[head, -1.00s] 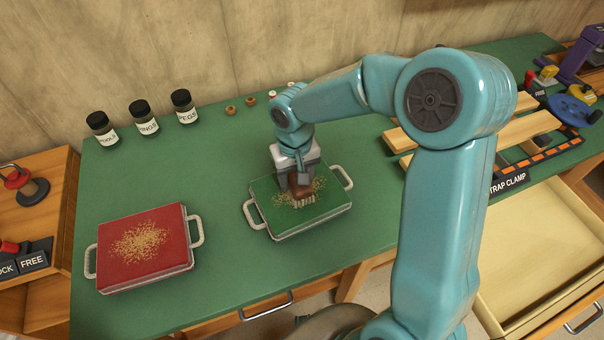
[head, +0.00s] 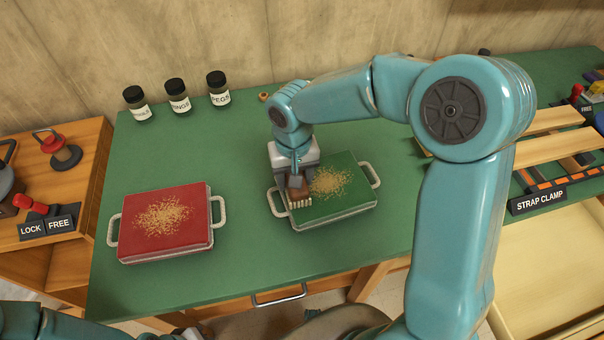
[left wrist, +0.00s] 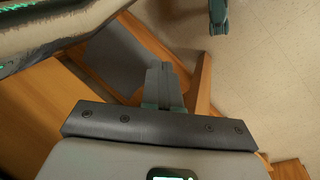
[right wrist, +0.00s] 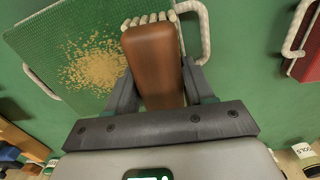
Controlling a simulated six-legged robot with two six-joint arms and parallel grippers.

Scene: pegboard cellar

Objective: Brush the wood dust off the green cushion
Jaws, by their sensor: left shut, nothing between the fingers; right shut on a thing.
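The green cushion (head: 345,208) lies on the green workbench, with a white handle at each end and a patch of wood dust (head: 330,182) on its top. It also shows in the right wrist view (right wrist: 45,50). My right gripper (head: 298,188) is shut on a brush with a brown handle (right wrist: 152,62) and pale bristles (right wrist: 148,19). The brush is at the left part of the cushion, beside the dust. Whether its bristles touch the surface I cannot tell. My left gripper (left wrist: 163,68) is shut and empty, low over the floor and wooden furniture.
A red cushion (head: 190,244) with dust lies to the left on the bench. Several dark jars (head: 178,98) stand at the back. A strap clamp rack (head: 545,150) is at the right, and a wooden shelf (head: 70,180) with a lock/free control is at the left.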

